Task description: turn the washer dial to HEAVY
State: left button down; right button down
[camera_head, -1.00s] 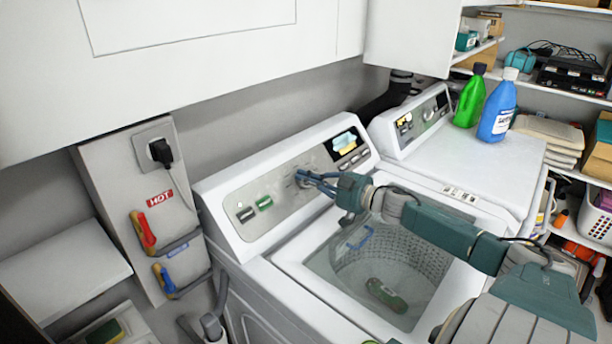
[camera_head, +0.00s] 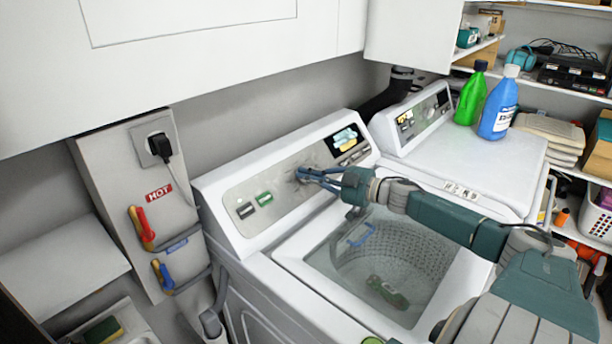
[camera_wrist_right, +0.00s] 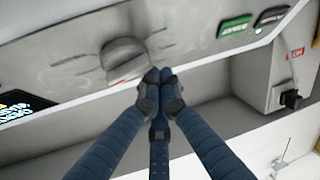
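The washer (camera_head: 262,290) stands in the middle with its control panel (camera_head: 275,180) facing me. The round grey dial (camera_wrist_right: 124,58) shows in the right wrist view, with faint marks around it; I cannot read which setting it points to. My right gripper (camera_head: 305,175) reaches to the panel at the dial, and its fingers hide most of the dial in the head view. In the right wrist view the gripper's blue-grey fingers (camera_wrist_right: 159,80) are together, just beside the dial with nothing visible between them. My left gripper is not in view.
The open washer tub (camera_head: 400,255) holds a green item (camera_head: 388,292). A dryer (camera_head: 450,150) stands right, carrying green (camera_head: 470,97) and blue (camera_head: 498,105) bottles. Hot-water valve (camera_head: 142,228) and plug (camera_head: 160,147) are at left. White cabinets (camera_head: 200,60) hang above.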

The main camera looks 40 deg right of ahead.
jog(key=n+y+b, duration=0.1)
jog(key=f+n+g+y+b, duration=0.1)
jog(key=n+b, duration=0.1)
jog(key=shift+s+d+n, duration=0.15)
jog(key=shift+s+n, duration=0.05)
jog(key=shift+n, duration=0.1)
jog(key=shift+n+g+y+b, duration=0.3)
jog(key=shift+n+b, duration=0.1)
jog(key=shift+s, duration=0.25)
jog(key=shift+f+p, duration=0.15)
jog(key=shift+p, duration=0.35)
